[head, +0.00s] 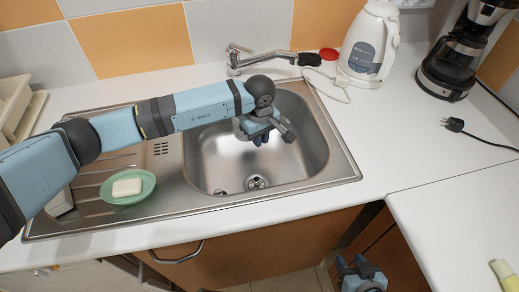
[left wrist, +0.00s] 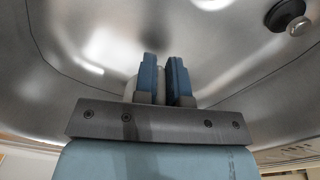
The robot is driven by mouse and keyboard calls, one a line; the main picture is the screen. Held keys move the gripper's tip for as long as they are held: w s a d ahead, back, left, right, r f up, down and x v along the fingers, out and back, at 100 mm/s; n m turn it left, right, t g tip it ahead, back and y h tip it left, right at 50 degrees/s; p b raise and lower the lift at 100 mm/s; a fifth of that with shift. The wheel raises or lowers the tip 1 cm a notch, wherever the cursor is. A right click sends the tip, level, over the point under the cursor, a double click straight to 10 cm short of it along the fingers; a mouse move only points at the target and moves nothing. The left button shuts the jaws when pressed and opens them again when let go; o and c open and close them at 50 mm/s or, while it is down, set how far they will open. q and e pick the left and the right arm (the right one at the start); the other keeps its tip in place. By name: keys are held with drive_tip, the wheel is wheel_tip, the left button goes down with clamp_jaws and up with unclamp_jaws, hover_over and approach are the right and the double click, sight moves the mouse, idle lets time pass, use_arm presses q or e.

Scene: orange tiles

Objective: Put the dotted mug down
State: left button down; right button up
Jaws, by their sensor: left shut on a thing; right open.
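My left gripper (head: 262,137) is over the sink basin (head: 215,165), with its arm reaching across from the left. In the left wrist view its two blue fingers (left wrist: 165,82) stand close together, shut on a small pale piece (left wrist: 131,88), taken as the dotted mug, mostly hidden behind the fingers. No dots show on it. In the head view I cannot make out the mug; the wrist and fingers cover that spot. Whether it touches the basin cannot be told. My right gripper (head: 361,272) is open and empty, low in front of the counter.
A green dish (head: 108,196) with soap (head: 127,187) lies on the drainboard. The faucet (head: 245,62) rises behind the basin. The counter (head: 400,140) right of the sink is mostly clear.

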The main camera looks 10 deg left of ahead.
use_arm(q)
drive_tip(key=shift+f, duration=2.9)
drive_tip(key=shift+f, duration=0.15)
drive_tip(key=c, duration=1.6)
unclamp_jaws()
drive_tip(key=shift+f, duration=0.1)
drive_tip(key=o, duration=0.4)
wheel_tip(320, 180, up, 12)
drive_tip(key=shift+r, duration=0.25)
drive_tip(key=shift+r, duration=0.1)
